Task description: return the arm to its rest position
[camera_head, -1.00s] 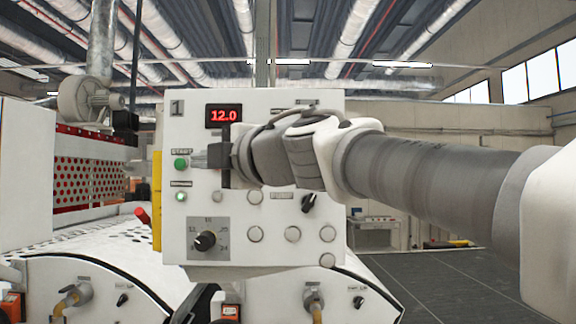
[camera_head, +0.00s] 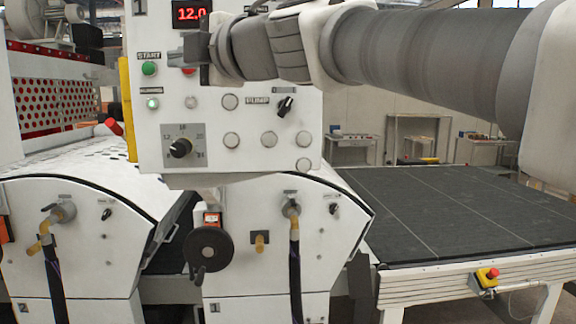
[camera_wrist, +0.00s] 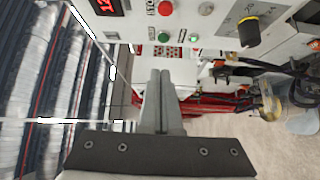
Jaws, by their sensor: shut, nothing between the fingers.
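My gripper (camera_head: 188,58) is in front of the upper part of the white control panel (camera_head: 205,155), pointing left in the head view, with my arm reaching in from the right. In the wrist view the two grey fingers of my gripper (camera_wrist: 161,85) lie together with nothing between them. The gripper partly covers a red button (camera_head: 188,71), which shows whole in the wrist view (camera_wrist: 166,8). The green START button (camera_head: 149,68) is left of the gripper. The gap between gripper and panel is hard to judge.
The panel's red display (camera_head: 191,14) reads 12.0. A black selector switch (camera_head: 285,105) and a dial (camera_head: 180,148) sit lower. A handwheel (camera_head: 210,249) is below the panel. A dark conveyor belt (camera_head: 430,210) with an emergency stop (camera_head: 487,277) lies at right.

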